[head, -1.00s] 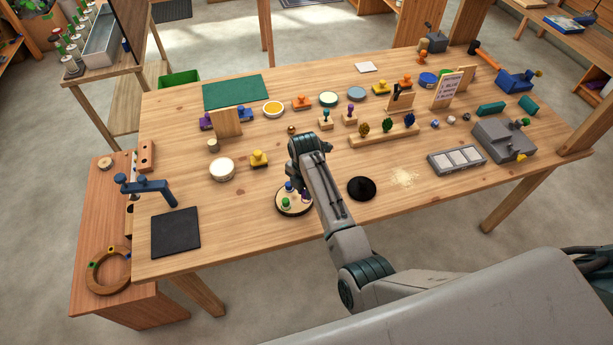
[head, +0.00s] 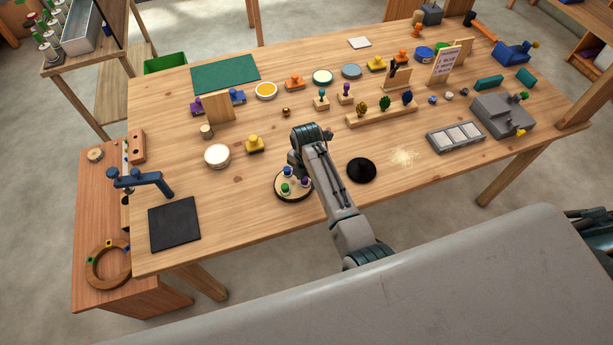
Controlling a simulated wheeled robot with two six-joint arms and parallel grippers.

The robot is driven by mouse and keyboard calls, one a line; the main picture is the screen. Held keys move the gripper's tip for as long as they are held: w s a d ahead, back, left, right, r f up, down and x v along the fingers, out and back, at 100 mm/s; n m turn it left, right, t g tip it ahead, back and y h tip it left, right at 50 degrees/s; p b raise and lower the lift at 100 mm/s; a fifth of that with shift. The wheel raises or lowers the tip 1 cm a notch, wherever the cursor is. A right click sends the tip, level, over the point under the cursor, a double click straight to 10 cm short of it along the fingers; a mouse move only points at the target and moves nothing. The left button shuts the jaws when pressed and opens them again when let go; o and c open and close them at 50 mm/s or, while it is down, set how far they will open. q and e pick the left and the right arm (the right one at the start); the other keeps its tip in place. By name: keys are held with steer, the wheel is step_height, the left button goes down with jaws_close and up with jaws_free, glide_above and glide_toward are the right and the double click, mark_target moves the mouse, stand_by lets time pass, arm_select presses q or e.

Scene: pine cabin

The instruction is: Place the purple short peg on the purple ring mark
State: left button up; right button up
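A round pale board (head: 281,194) with a dark rim lies near the front middle of the table. Short pegs stand on it: a blue one (head: 290,171), a green one (head: 285,188) and a purple one (head: 304,183). My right gripper (head: 295,166) is at the board's back edge, beside the blue peg, pointing down. Its fingers are mostly hidden by my wrist, so I cannot tell if they are open or hold anything. My arm covers part of the board's right side. I cannot make out a purple ring mark. My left gripper is out of view.
A black disc (head: 361,170) lies right of my arm. A black mat (head: 174,223) lies at the front left. Several small objects fill the back. Table front left of the board is clear.

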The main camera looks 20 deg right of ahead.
mark_target(306, 179)
steer(key=shift+w+a, duration=0.15)
steer(key=shift+w, duration=0.05)
steer(key=shift+w+r, duration=0.1)
step_height(306, 179, up, 6)
steer(key=shift+b, duration=1.25)
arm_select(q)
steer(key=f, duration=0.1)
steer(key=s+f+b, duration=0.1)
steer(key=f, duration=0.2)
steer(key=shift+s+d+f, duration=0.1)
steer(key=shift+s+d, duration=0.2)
arm_select(e)
step_height(306, 179, up, 6)
steer(key=shift+f, duration=0.15)
steer(key=shift+f, duration=0.1)
